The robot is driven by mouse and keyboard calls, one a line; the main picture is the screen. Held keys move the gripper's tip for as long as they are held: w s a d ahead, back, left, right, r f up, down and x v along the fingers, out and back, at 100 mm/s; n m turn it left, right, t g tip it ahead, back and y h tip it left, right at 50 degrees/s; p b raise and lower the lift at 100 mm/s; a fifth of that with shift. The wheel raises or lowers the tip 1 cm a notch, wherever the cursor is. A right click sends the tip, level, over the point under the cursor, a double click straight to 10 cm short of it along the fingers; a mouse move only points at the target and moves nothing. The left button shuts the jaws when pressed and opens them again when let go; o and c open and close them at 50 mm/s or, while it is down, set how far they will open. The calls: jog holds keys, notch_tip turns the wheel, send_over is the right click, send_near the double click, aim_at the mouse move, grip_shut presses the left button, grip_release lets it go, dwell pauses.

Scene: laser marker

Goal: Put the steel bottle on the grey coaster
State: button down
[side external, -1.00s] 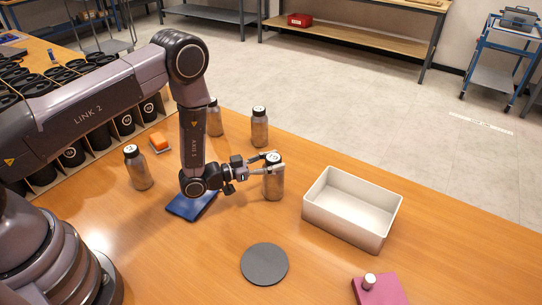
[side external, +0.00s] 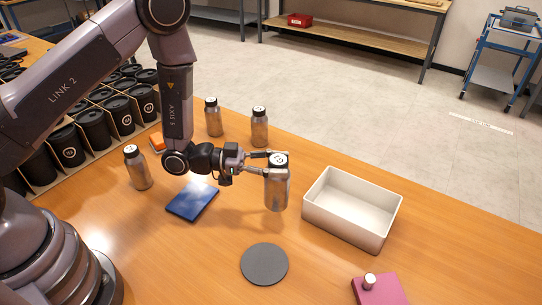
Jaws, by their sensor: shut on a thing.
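My gripper (side external: 268,164) is shut on a steel bottle (side external: 277,190) with a black cap and a white label on its top. The bottle is upright, held near its upper part, and looks to be just above the table, left of the white bin. The grey coaster (side external: 265,264) is a dark round disc lying flat and bare on the table, in front of the held bottle. Other steel bottles with black caps stand on the table: one at the left (side external: 138,168), and two behind, (side external: 213,117) and (side external: 260,127).
An empty white bin (side external: 350,222) stands right of the held bottle. A blue flat item (side external: 192,201) lies left. A pink block (side external: 380,290) with a small capped item on it is at the front right. Black canisters (side external: 95,129) fill a divided crate at the left. Table around the coaster is clear.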

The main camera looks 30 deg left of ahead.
jog(key=s+d+m+g+h, duration=0.3)
jog(key=s+m+g, duration=0.1)
jog(key=s+g, duration=0.4)
notch_tip(320, 180, down, 8)
jog(key=s+t, duration=0.1)
jog(key=shift+s+m, duration=0.3)
jog(key=shift+d, duration=0.1)
jog(key=c, duration=0.6)
grip_release()
